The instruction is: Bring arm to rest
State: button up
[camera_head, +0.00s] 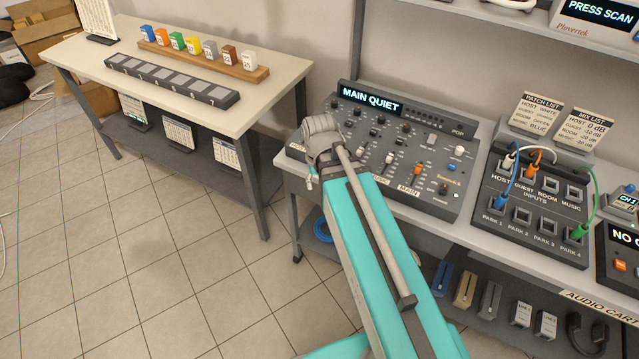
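My teal arm (362,240) rises from the bottom of the head view toward the front left corner of the audio cart. A grey rounded joint (322,138) at its far end overlaps the left edge of the mixer in the picture. I cannot see my gripper's fingers, so whether they hold anything is hidden. I cannot tell whether the arm touches the cart or is clear of it.
The audio cart (471,207) bears a mixer (385,195) reading "MAIN QUIET" and a patch box (532,243) with white, orange and green cables. A table (190,125) at left holds coloured blocks in a wooden rack (215,68) and a grey slotted strip (150,78). Tiled floor (170,240) is clear at lower left.

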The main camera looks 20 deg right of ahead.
dwell(0.3)
jog(key=shift+s+n, duration=0.4)
jog(key=shift+s, duration=0.75)
dwell(0.7)
